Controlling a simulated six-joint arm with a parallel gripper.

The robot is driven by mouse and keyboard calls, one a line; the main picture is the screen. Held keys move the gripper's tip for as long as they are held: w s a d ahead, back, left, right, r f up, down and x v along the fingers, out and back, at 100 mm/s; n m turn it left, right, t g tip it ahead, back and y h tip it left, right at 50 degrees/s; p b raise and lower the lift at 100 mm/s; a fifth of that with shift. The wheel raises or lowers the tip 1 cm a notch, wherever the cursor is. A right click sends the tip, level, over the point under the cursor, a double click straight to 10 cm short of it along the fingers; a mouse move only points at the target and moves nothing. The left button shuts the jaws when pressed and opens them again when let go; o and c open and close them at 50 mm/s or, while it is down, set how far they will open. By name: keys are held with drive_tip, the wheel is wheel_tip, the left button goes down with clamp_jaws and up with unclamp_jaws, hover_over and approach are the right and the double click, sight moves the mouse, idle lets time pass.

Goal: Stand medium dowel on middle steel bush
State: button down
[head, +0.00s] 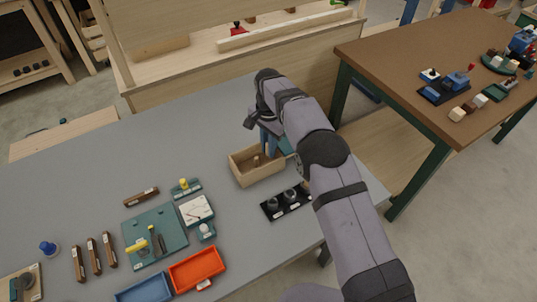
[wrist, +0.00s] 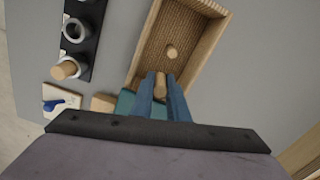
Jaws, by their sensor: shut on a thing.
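My gripper (head: 268,145) is over the far side of a wooden box, its fingers (wrist: 161,96) pointing down. It is shut on a light wooden dowel (wrist: 160,84), apparently the medium one, whose end shows between the blue fingers. Another short dowel (wrist: 172,51) is inside the box; it also shows in the head view (head: 257,160). The middle steel bush (head: 290,195) is on a black strip and looks empty; it also shows in the wrist view (wrist: 75,40). A thicker dowel (wrist: 65,70) is at the strip's end bush. The held dowel's lower end is hard to see.
The wooden box (head: 241,176) has raised walls close around the fingers. The black strip (head: 269,214) lies nearer the front edge, beside my arm. A green item (wrist: 124,103) and a wooden block (wrist: 103,103) are by the box.

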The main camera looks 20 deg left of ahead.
wheel_tip(320, 180, up, 6)
drive_tip(key=shift+r+b, duration=0.1)
drive_tip(key=shift+b, duration=0.3)
drive_tip(key=shift+d+r+p, duration=0.7)
drive_tip(key=shift+r+p, duration=2.9)
drive_tip(key=shift+r, duration=1.8)
drive_tip(key=s+d+r+p, duration=0.2)
drive_tip(key=s+d+p, duration=0.1)
drive_tip(key=s+p, duration=0.1)
drive_tip(key=s+d+f+p, duration=0.2)
drive_tip(key=s+d+f, duration=0.6)
drive_tip(key=s+f, duration=0.45)
drive_tip(key=shift+w+a+f, duration=0.25)
drive_tip(key=shift+w+a, duration=0.2)
drive_tip(key=shift+w, duration=0.3)
drive_tip(key=shift+w+a+f, duration=0.25)
drive_tip(key=shift+w+a, duration=0.15)
drive_tip(key=shift+w, duration=0.35)
drive_tip(key=shift+w+a+f, duration=0.25)
drive_tip(key=shift+w+a, duration=0.2)
drive_tip(key=shift+w, duration=0.3)
drive_tip(key=shift+f, duration=0.1)
